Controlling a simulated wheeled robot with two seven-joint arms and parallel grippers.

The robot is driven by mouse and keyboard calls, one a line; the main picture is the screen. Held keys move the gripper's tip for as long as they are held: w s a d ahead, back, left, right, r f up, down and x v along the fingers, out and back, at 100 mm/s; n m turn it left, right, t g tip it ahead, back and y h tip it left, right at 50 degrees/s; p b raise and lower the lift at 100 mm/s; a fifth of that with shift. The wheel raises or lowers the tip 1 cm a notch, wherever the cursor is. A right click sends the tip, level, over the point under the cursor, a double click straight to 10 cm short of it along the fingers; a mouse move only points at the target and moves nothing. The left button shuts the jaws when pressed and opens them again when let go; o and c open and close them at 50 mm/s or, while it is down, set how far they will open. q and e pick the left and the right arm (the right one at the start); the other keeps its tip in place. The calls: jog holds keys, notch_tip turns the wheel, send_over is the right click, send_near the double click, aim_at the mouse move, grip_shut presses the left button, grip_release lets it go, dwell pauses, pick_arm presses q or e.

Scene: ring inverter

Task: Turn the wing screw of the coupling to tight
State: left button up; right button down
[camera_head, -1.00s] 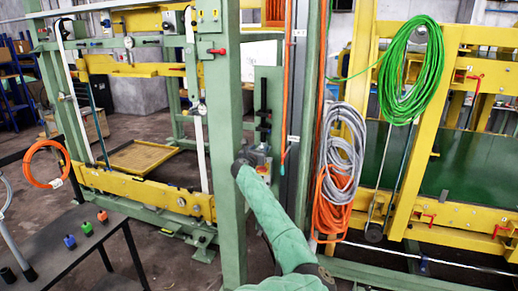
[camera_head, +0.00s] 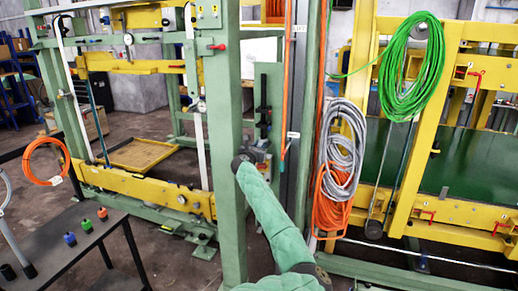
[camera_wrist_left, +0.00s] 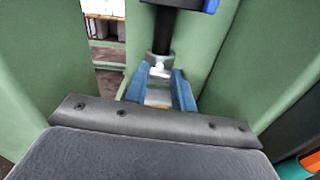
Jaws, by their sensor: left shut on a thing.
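The coupling is a black upright rod (camera_head: 263,112) in front of a green post panel, and it also shows in the left wrist view (camera_wrist_left: 163,30). Below it is a small silver metal piece (camera_wrist_left: 158,92), which looks like the wing screw. My left gripper (camera_wrist_left: 158,90) has its two blue fingers on either side of this piece and is shut on it. In the head view my left gripper (camera_head: 260,153) is small, beside the green column and partly hidden by my wrist. The screw's wings cannot be made out clearly. My right gripper is not in view.
A thick green column (camera_head: 228,140) stands close to the left of my gripper. Grey (camera_head: 341,150) and orange (camera_head: 330,200) cable coils hang to the right, with a green coil (camera_head: 412,70) beyond. A dark table (camera_head: 60,250) with small coloured fittings stands at lower left.

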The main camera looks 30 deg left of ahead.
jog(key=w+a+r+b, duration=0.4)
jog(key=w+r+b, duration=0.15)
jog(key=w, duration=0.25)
pick_arm(q)
jog(key=shift+f+m+b, duration=0.2)
jog(key=shift+m+b, duration=1.3)
jog(key=shift+m, duration=7.15)
jog(key=shift+f+m+b, duration=0.15)
jog(key=shift+m+b, duration=1.3)
jog(key=shift+m, duration=7.2)
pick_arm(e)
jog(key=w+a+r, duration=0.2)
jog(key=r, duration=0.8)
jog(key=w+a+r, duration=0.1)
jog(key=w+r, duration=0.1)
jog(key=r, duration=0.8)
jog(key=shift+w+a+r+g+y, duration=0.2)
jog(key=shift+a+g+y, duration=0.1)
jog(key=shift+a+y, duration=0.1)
pick_arm(q)
jog(key=o, duration=1)
jog(key=shift+r, duration=0.1)
